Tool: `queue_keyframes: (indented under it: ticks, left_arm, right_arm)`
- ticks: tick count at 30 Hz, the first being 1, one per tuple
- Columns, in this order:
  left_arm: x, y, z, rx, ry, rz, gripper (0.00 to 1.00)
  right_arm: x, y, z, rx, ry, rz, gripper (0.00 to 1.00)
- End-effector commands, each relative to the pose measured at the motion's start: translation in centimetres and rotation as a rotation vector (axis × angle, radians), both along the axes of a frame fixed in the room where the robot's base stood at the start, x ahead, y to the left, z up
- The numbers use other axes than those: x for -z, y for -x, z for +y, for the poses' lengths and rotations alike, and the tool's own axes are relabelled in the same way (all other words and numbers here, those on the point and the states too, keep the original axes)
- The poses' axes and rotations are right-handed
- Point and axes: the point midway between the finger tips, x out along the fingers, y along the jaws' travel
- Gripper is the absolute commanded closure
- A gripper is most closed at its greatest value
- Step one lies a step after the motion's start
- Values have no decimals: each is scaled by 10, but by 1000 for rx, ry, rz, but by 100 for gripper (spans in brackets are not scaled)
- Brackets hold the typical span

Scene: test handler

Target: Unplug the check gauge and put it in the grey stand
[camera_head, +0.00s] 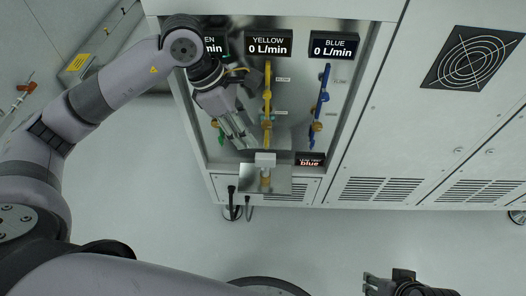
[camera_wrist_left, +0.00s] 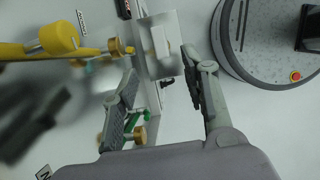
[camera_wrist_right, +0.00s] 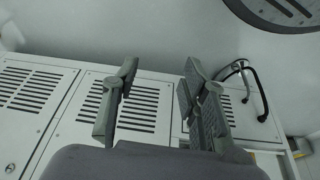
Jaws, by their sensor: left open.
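My left gripper (camera_head: 243,142) reaches down the front of the cabinet, beside the lower end of the yellow line (camera_head: 267,95). It is open in the left wrist view (camera_wrist_left: 158,72), with nothing between its fingers. A grey bracket-like stand (camera_head: 281,185) juts out below the yellow line, with a pale block (camera_head: 265,159) at its top and a small brass-coloured part in front. The stand also shows beyond the fingertips in the left wrist view (camera_wrist_left: 170,66). I cannot make out the check gauge for certain. My right gripper (camera_head: 372,285) is open and empty in the right wrist view (camera_wrist_right: 160,72).
A blue line (camera_head: 320,105) with fittings runs to the right. The yellow display (camera_head: 268,43) and blue display (camera_head: 335,45) read 0 L/min. A small sign (camera_head: 310,159) reads "blue". Black cables (camera_head: 233,205) hang below. The floor ahead is clear.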

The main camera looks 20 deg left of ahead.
Motion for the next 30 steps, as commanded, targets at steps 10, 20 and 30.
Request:
queue_keyframes:
  ticks: [10, 20, 30]
  left_arm:
    - [68, -7, -27, 1, 4, 3, 58]
    - [106, -12, -43, 0, 3, 0, 58]
    - [111, -13, -45, 0, 3, -1, 58]
  right_arm:
    - [14, -3, 1, -1, -2, -12, 60]
    - [0, -50, 15, -19, -46, -227, 60]
    - [-3, -56, 17, -21, -53, -257, 60]
